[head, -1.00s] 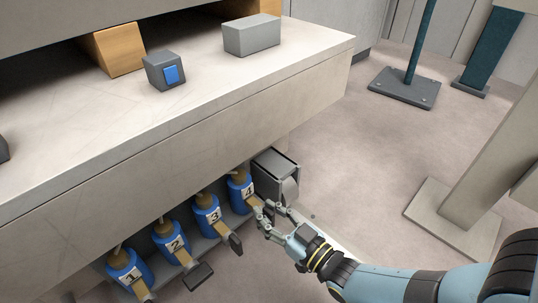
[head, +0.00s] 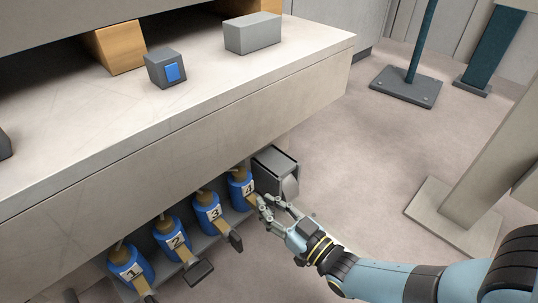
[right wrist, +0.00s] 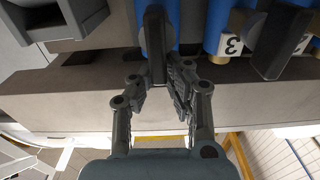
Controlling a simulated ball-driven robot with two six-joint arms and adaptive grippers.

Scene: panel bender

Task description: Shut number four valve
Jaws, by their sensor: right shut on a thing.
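The number four valve (head: 241,187) is a blue body with a white "4" label, the last in a row under the machine's edge. Its dark lever (right wrist: 154,42) shows in the right wrist view, between the two fingers of my right gripper (right wrist: 160,78). In the head view my right gripper (head: 266,206) is at the front of this valve, shut on its lever. The fingers hide most of the lever there. My left gripper cannot be made out.
Valve three (head: 209,212), valve two (head: 173,240) and valve one (head: 130,267) stand to the left, their levers sticking out forward. A grey box (head: 275,168) is just right of valve four. The machine ledge (head: 190,150) overhangs the row.

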